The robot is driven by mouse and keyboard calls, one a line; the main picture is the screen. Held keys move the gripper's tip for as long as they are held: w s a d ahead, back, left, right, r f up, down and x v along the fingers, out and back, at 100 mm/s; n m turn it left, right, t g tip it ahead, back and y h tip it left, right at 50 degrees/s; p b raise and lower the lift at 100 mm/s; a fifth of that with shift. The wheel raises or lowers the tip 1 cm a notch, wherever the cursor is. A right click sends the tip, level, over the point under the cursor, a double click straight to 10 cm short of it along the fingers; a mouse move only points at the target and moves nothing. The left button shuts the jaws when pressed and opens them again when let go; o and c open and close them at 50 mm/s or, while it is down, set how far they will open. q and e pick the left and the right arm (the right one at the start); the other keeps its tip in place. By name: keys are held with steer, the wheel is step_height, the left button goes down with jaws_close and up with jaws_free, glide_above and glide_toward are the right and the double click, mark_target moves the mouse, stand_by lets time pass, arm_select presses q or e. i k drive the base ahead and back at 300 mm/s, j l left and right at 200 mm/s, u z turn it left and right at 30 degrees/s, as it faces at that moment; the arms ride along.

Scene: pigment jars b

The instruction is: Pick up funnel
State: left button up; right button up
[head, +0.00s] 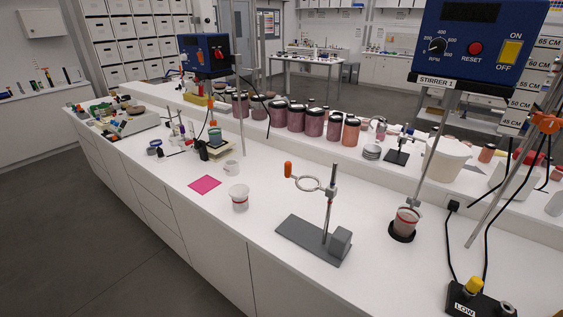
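I cannot make out a funnel for certain. A ring stand with a dark grey base (302,240) stands on the white bench, and its ring (308,183) looks empty. An orange knob (288,169) sits at the ring's left. A white cup-like vessel with a red band (239,197) stands on the bench left of the stand; I cannot tell its exact kind. Neither of my grippers shows in the head view.
A pink sheet (204,184) and a white mug (231,167) lie farther left. A reddish beaker (405,223) stands under the blue stirrer (478,40). Several pigment jars (313,122) line the raised shelf. A black cable runs at right. The bench's front middle is clear.

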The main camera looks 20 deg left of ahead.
mark_target(239, 191)
steer(key=i+j+z, duration=0.1)
steer(key=j+z, duration=0.85)
steer(key=j, duration=0.55)
steer(key=j+z, duration=0.1)
steer(key=j, duration=0.45)
steer(key=k+j, duration=0.15)
steer(key=j, duration=0.4)
steer(key=j+z, duration=0.1)
steer(key=j, duration=0.5)
steer(key=k+j, duration=0.1)
steer(key=j, duration=0.45)
steer(key=k+j+z, duration=0.15)
steer(key=j, duration=0.95)
